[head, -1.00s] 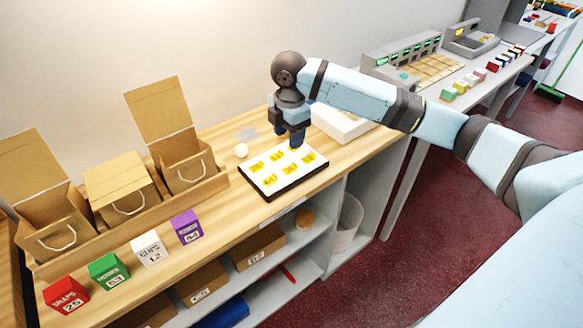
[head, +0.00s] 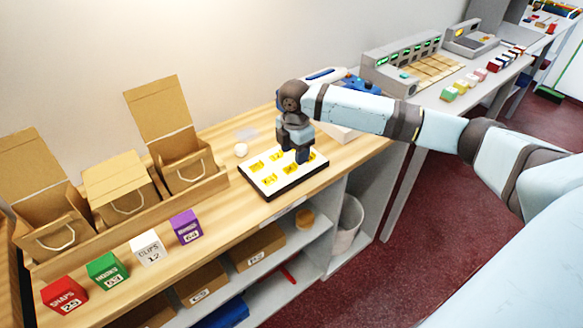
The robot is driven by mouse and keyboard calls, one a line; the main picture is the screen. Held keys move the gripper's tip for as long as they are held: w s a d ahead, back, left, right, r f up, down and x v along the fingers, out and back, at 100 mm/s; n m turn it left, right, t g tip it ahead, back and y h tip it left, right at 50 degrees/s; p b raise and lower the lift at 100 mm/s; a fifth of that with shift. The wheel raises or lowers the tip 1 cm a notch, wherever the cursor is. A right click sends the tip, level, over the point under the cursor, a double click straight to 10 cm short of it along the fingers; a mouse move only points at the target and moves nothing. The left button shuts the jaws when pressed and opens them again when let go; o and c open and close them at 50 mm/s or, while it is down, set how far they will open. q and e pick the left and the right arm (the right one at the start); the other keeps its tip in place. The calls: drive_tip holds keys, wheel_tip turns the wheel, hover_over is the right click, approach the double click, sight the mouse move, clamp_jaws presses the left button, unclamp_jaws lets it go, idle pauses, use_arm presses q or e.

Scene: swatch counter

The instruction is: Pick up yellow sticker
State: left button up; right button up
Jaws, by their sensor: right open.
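Several yellow stickers (head: 268,180) lie in rows on a white sheet with a dark edge (head: 285,188) on the wooden counter. My right gripper (head: 302,158) points down over the right part of the sheet, close above or at the stickers there. It is open, with no sticker visibly held. The gripper hides some of the stickers at the back right, and I cannot tell whether its fingertips touch the sheet. My left gripper is not in view.
Three cardboard bags (head: 122,183) stand in a tray at the left. Red, green, white and purple boxes (head: 148,247) line the front edge. A white box with blue items (head: 352,84) is behind my arm.

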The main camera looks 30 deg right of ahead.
sight(294, 166)
wheel_tip(294, 166, down, 4)
drive_tip(key=shift+r, duration=0.25)
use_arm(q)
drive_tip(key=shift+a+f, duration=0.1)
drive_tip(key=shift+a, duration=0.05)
use_arm(e)
drive_tip(key=c, duration=0.8)
drive_tip(key=shift+r, duration=0.15)
